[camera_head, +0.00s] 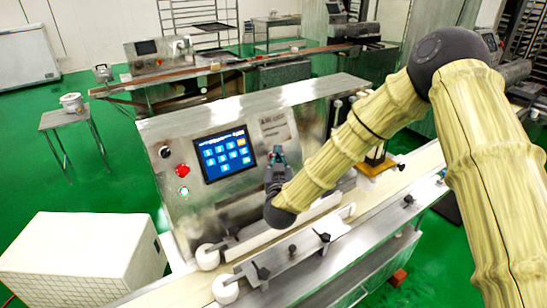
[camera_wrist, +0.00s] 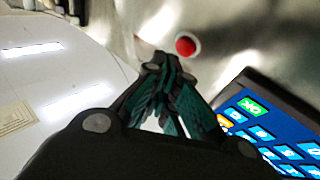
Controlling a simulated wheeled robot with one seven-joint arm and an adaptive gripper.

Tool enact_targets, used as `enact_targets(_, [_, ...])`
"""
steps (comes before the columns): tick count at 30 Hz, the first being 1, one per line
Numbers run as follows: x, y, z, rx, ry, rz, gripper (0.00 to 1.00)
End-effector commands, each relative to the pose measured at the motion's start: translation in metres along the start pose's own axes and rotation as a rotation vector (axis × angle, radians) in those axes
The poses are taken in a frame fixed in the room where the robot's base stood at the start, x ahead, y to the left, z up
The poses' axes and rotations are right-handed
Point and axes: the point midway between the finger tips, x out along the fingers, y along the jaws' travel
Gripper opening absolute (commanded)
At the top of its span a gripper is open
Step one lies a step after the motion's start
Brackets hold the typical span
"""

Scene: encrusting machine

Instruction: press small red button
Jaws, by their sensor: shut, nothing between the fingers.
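A round red button (camera_wrist: 186,44) in a pale ring sits on the metal panel in the wrist view, just beyond and right of my fingertips. My gripper (camera_wrist: 160,62) is shut and empty, its tips close together; a gap to the button seems to show, but its depth is unclear. In the head view my gripper (camera_head: 278,155) is in front of the panel, right of the blue touchscreen (camera_head: 225,153), and hides the panel behind it. A larger red knob (camera_head: 183,170) shows left of the screen; I cannot tell if it is the same button.
The touchscreen also shows at the right in the wrist view (camera_wrist: 265,130). A green-lit button (camera_head: 183,190) and a black knob (camera_head: 165,152) are left of the screen. A conveyor with guide rails (camera_head: 300,245) runs below my gripper. A white box (camera_head: 80,255) stands at the left.

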Motion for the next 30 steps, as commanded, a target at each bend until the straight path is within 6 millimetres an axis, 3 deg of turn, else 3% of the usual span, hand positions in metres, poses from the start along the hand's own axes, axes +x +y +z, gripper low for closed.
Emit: enact_targets(30, [0.0061, -0.0045, 0.0041, 0.0, 0.0, 0.0, 0.0])
